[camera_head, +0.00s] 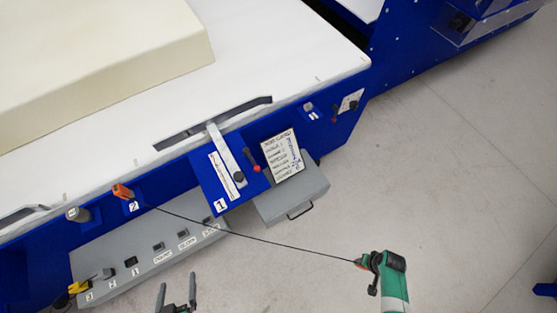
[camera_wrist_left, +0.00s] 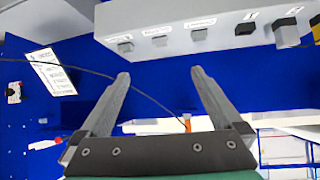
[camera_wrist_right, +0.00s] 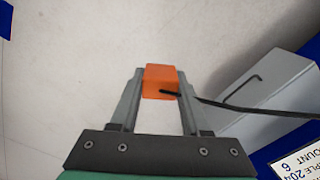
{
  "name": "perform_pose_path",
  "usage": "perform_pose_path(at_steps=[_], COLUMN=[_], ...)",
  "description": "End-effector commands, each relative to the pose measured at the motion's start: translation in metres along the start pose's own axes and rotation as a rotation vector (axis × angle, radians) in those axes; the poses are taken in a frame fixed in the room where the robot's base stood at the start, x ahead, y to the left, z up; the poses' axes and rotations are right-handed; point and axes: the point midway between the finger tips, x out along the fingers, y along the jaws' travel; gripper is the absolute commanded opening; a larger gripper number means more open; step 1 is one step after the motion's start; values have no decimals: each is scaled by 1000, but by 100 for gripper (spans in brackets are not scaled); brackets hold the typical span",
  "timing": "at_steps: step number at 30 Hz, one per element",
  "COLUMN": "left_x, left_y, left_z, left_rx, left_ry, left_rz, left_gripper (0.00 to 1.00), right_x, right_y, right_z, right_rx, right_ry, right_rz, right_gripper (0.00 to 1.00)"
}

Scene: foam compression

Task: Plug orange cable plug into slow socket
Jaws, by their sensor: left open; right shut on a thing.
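An orange cable plug (camera_wrist_right: 160,80) is clamped between the fingers of my right gripper (camera_wrist_right: 160,86) in the right wrist view, with a black cable leading off to the right. In the head view my right gripper (camera_head: 361,263) is out over the floor, well right of the grey socket box (camera_head: 125,235). The cable (camera_head: 250,237) runs from it to an orange end (camera_head: 122,191) on the blue panel. The box carries a row of labelled sockets (camera_head: 184,232); the labels are too small to read surely. My left gripper (camera_head: 177,294) is open and empty, below the box.
A yellow plug (camera_head: 78,287) and a grey plug (camera_head: 107,274) sit at the box's left end. A grey toolbox (camera_head: 292,195) and a blue bracket with a lever (camera_head: 225,165) stand to the right. The floor (camera_head: 430,180) at right is clear.

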Motion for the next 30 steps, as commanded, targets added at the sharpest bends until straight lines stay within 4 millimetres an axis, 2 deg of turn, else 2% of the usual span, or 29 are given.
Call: perform_pose_path(at_steps=[1,9,28,30], left_x=[-6,-24,-31,-26], left_y=[0,-1,4,6], left_z=[5,5,-2,-13], left_rx=[-5,-7,14,54], left_ry=[3,-6,2,24], left_rz=[-5,-5,17,42], left_gripper=[100,100,100,100], right_x=[12,30,31,29], right_y=[0,0,0,0], right_z=[0,0,0,0], right_rx=[0,0,0,0], right_ry=[0,0,0,0], right_rz=[0,0,0,0], right_gripper=[0,0,0,0])
